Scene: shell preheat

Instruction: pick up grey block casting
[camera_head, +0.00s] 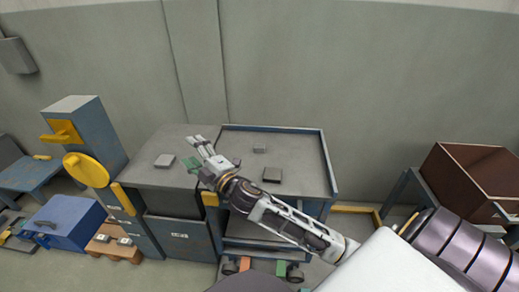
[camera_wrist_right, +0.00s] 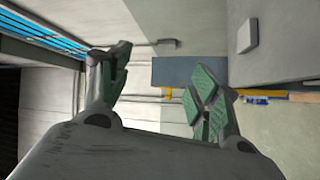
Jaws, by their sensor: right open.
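A light grey flat block (camera_head: 164,160) lies on the grey cabinet top (camera_head: 150,178), left of my right gripper. A grey block also shows at the upper right of the right wrist view (camera_wrist_right: 247,36), outside the fingers. I cannot tell for sure which is the grey block casting. My right gripper (camera_head: 195,152) is open and empty above the cabinet top near the cart; its green-padded fingers are spread in the wrist view (camera_wrist_right: 160,80). My left gripper is out of view.
The rimmed cart (camera_head: 313,180) stands right of the cabinet. A blue-grey machine with a yellow disc (camera_head: 88,170) stands to the left. A brown open bin (camera_head: 470,175) is at the far right. A blue box (camera_head: 68,222) is at lower left.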

